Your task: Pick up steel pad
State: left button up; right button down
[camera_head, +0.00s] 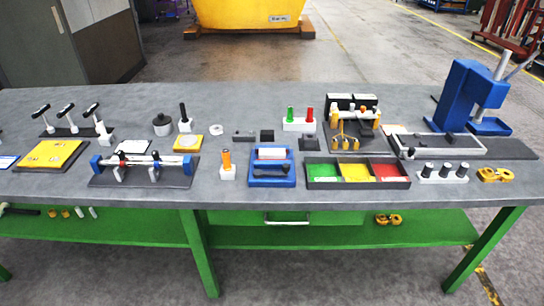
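I cannot tell for sure which piece is the steel pad. Small dark or grey pieces lie in the middle of the grey bench top (230,185): a flat dark block (245,136), a dark square block (267,136) and a dark square piece (309,144) in front of the green and red posts. Neither of my grippers is in view, and nothing is seen touching these pieces.
A blue tray (272,181), a bin with green, yellow and red compartments (325,185) and a rail fixture (143,180) line the front. A tall blue press (462,92) stands at the right. Bare bench top shows behind the middle pieces.

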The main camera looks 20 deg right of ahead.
aim_at(264, 153)
jog(key=i+l+z, duration=0.45)
jog(key=i+l, duration=0.25)
jog(key=l, duration=0.15)
